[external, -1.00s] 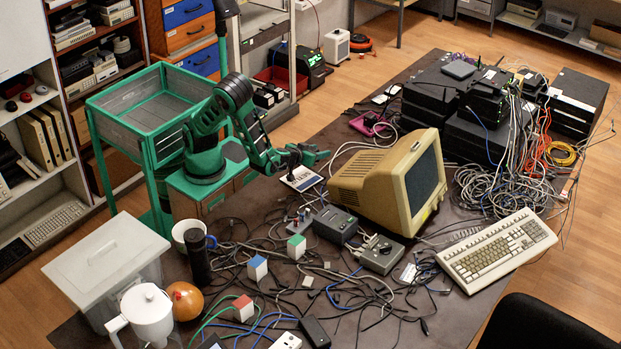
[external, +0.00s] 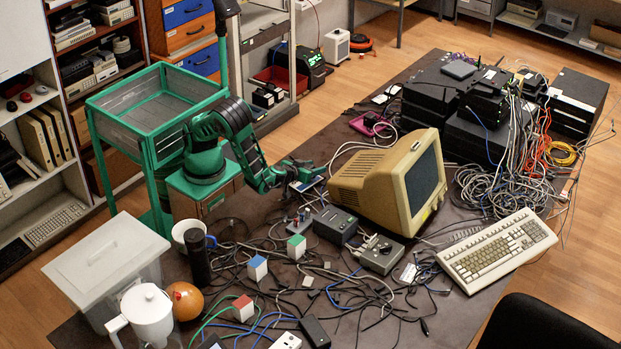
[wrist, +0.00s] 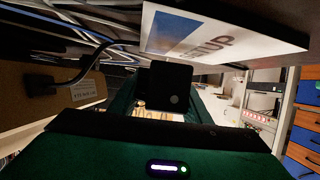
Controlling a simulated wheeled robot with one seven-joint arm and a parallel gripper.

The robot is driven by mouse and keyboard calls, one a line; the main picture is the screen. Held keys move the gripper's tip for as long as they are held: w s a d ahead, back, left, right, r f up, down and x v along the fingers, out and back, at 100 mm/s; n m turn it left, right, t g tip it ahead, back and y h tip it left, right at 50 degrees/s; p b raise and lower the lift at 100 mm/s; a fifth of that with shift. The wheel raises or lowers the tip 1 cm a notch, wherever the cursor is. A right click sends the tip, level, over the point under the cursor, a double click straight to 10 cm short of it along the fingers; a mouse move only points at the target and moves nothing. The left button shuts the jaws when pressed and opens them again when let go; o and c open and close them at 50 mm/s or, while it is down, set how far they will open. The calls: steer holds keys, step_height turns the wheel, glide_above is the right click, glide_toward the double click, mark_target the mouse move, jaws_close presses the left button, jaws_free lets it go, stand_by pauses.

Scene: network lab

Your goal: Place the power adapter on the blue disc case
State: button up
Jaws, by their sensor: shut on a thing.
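My gripper (wrist: 163,105) is shut on a small black box, the power adapter (wrist: 170,80), which shows between the green fingers in the wrist view. The disc case (wrist: 225,38), white with a blue patch, grey lettering and a dark edge, shows just above the adapter in that view. I cannot tell whether the two touch. In the external view my gripper (external: 304,173) is low over the table, left of the beige monitor, and covers most of the case (external: 314,183). The adapter is too small to make out there.
The beige monitor (external: 392,180) stands close to the right of my gripper. Grey boxes (external: 336,225) and tangled cables lie in front.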

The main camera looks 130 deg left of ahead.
steer(key=shift+f, duration=0.85)
steer(key=shift+f, duration=0.15)
steer(key=o, duration=1.1)
steer(key=shift+o, duration=0.2)
steer(key=shift+d+r, duration=0.2)
steer(key=v, duration=1.1)
steer(key=shift+d+r, duration=0.1)
steer(key=shift+d, duration=0.2)
